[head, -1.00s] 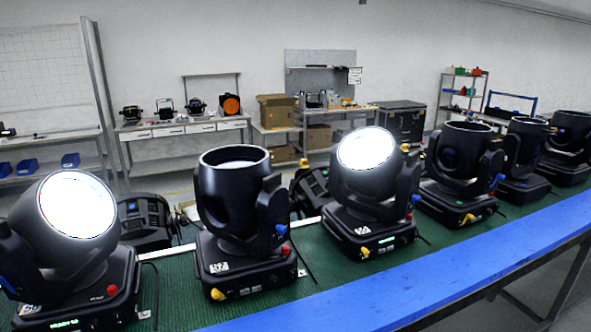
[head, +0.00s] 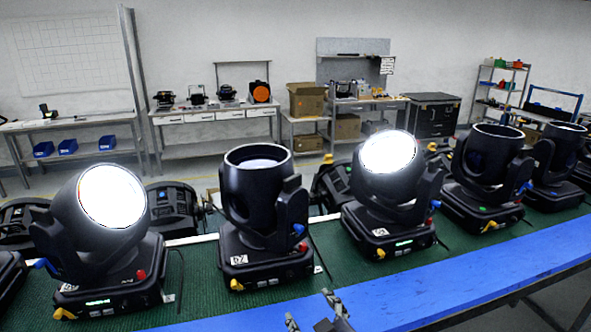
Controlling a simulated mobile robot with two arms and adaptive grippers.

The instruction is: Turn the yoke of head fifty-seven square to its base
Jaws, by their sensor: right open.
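Several black moving heads stand on their bases in a row along a green mat (head: 205,285). A lit head (head: 112,198) tilts at the left, with its yoke (head: 55,243) looking turned relative to its base (head: 115,296). Next to it, a dark head (head: 258,185) points up, its yoke arm (head: 292,215) on the right. A second lit head (head: 388,152) and a dark head (head: 490,158) follow to the right. The number tags are too small to read surely, so I cannot tell which is fifty-seven. My right gripper (head: 311,311) is open and empty at the bottom edge. My left gripper is out of view.
A blue rail (head: 440,292) runs along the front of the mat. More heads stand behind the row, close to it. Shelves, a workbench (head: 215,115), cardboard boxes (head: 307,100) and a black case (head: 432,115) stand farther back. Black cables hang between the bases.

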